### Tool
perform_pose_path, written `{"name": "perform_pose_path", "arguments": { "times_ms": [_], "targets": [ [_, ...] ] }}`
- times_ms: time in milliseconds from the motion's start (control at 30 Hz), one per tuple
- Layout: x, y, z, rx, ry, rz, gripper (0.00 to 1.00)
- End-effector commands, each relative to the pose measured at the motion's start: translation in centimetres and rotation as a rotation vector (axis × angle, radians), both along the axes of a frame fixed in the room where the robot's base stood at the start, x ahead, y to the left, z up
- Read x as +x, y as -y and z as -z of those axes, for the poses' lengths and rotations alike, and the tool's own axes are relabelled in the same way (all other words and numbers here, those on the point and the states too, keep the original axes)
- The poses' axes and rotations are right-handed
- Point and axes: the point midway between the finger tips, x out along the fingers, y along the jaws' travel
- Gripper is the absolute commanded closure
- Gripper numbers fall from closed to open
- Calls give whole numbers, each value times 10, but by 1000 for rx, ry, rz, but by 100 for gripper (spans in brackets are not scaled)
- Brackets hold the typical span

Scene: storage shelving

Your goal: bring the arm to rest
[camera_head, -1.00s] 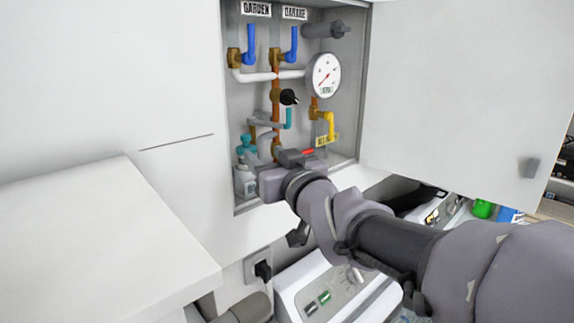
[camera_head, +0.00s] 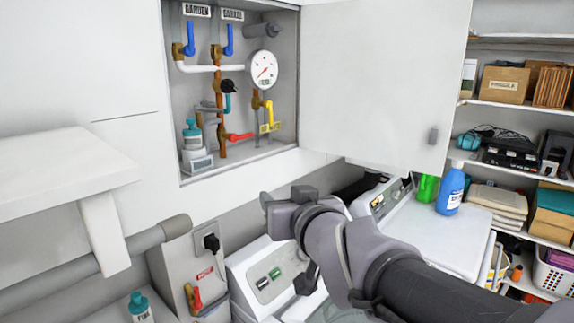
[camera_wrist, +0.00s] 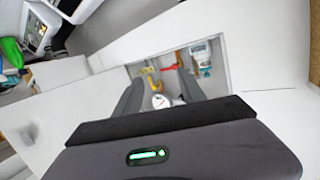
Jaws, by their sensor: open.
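My gripper (camera_head: 280,212) is in front of and below the open wall cabinet (camera_head: 292,78) in the head view, apart from it and holding nothing. Its fingertips are hard to make out there. In the wrist view my gripper (camera_wrist: 161,77) shows two dark fingers spread apart with nothing held between them. They point toward the cabinet interior, where the round gauge (camera_wrist: 160,101), a yellow handle and a red handle show. In the head view my arm reaches in from the lower right, bent, over the white machines.
The open cabinet door (camera_head: 375,85) stands out at the right. A white ledge (camera_head: 60,165) juts out at the left. White machines (camera_head: 425,225) with a blue bottle (camera_head: 450,190) stand below. Loaded shelves (camera_head: 530,110) fill the far right. A grey pipe (camera_head: 150,240) runs low at the left.

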Motion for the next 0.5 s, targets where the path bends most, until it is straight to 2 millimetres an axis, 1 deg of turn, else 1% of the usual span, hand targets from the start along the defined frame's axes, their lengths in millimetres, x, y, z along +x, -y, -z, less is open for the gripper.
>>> {"name": "perform_pose_path", "arguments": {
  "times_ms": [33,67,167,267,300,367,400,467,500],
  "targets": [
    [-7,14,22,3,-34,37,52],
    [-11,23,32,3,-58,61,52],
    [-32,52,73,10,-157,142,52],
    [-64,83,127,27,-287,229,52],
    [-82,95,154,39,-350,265,52],
    [-115,110,200,65,-462,317,52],
    [-139,117,231,86,-542,344,52],
    [-175,122,273,122,-655,372,52],
    [-196,122,295,146,-721,383,52]
  ]
}}
